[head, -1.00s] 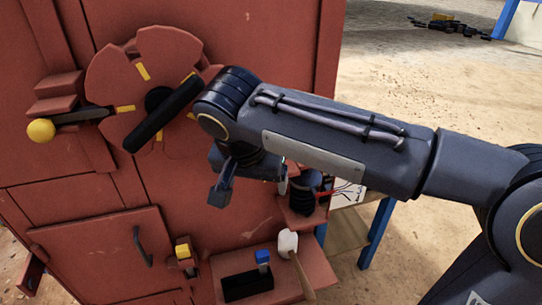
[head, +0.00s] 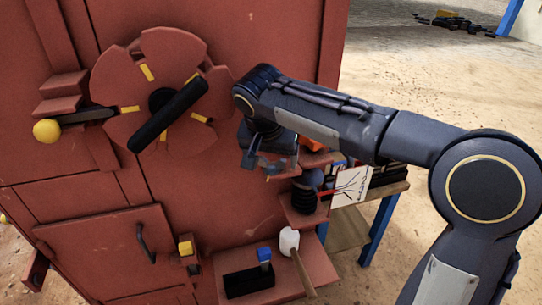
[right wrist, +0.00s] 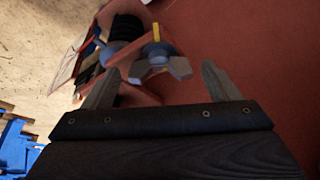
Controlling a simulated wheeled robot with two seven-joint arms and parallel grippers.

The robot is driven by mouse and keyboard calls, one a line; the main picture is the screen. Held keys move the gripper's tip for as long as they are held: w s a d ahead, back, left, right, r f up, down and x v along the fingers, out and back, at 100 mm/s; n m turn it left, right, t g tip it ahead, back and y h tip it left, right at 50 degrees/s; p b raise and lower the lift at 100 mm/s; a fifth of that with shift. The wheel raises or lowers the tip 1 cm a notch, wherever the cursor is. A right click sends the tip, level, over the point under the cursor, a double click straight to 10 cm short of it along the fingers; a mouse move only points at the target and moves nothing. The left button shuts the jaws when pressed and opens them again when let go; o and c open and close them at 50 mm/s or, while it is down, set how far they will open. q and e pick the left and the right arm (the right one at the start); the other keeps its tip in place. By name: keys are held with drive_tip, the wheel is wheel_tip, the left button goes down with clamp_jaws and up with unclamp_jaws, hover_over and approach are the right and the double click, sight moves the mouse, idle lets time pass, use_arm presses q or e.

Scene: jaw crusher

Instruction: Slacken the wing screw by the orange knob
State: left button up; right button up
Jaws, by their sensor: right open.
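The wing screw (right wrist: 160,66) shows in the right wrist view as grey wings on a collar with a yellow mark above. It sits on a red bracket, between and beyond my open fingertips, with no clear contact. My right gripper (right wrist: 160,72) is open and empty; in the head view it (head: 265,166) hangs in front of the machine's right side. A bit of orange, probably the orange knob (head: 286,135), shows behind my right arm, which hides most of it. The wing screw cannot be made out clearly in the head view. My left gripper is not in view.
The red machine carries a slotted wheel (head: 195,60) with a black bar, and a yellow ball lever (head: 47,131). Below are a black bellows-like part (head: 306,190), a white-headed mallet (head: 289,242) and a black tray (head: 247,283). A blue-legged table (head: 377,230) stands at right.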

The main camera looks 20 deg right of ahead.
drive_tip(key=c, duration=1)
drive_tip(key=shift+n, duration=0.4)
drive_tip(key=n+y, duration=0.1)
drive_tip(key=n, duration=0.1)
drive_tip(key=shift+d+r+n+t+p, duration=0.1)
drive_tip(key=shift+n+t+p, duration=0.2)
drive_tip(key=shift+p, duration=0.05)
drive_tip(key=n+y+p, duration=0.1)
drive_tip(key=n, duration=0.2)
drive_tip(key=shift+d+n+y, duration=0.15)
drive_tip(key=shift+n+y, duration=0.15)
drive_tip(key=shift+y, duration=0.1)
drive_tip(key=n+y+p, duration=0.1)
drive_tip(key=n, duration=0.1)
drive_tip(key=n+y+p, duration=0.1)
drive_tip(key=n+p, duration=0.1)
drive_tip(key=n, duration=0.1)
drive_tip(key=shift+d+g, duration=0.1)
drive_tip(key=shift+g, duration=0.3)
drive_tip(key=n+g+y+p, duration=0.1)
drive_tip(key=n+p, duration=0.1)
drive_tip(key=n, duration=0.2)
drive_tip(key=shift+w+n, duration=0.1)
drive_tip(key=shift+n, duration=0.2)
